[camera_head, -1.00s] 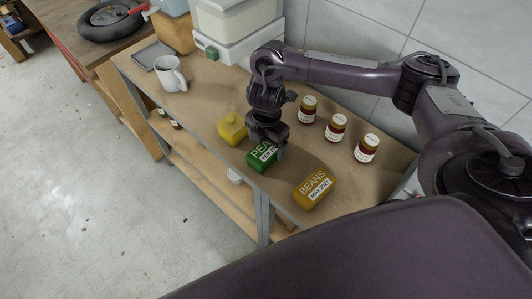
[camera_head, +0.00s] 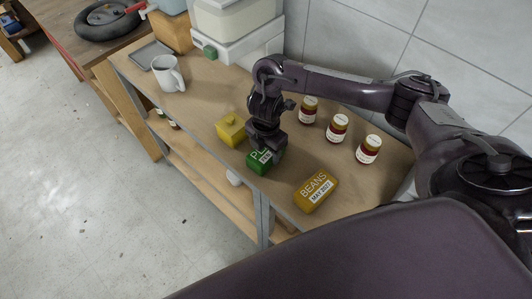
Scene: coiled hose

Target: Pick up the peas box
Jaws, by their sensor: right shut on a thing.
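The green peas box (camera_head: 259,162) is at the front edge of the wooden shelf top, between a yellow box (camera_head: 231,129) on its left and an orange-yellow beans box (camera_head: 316,191) on its right. My right gripper (camera_head: 266,148) comes down from above and is shut on the peas box, covering part of its top and label. I cannot tell whether the box is clear of the surface. My left gripper is not in view.
A white mug (camera_head: 168,73) and a grey tray (camera_head: 151,55) are at the far left. White containers (camera_head: 238,33) stand at the back. The shelf's bare front edge (camera_head: 200,118) is clear.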

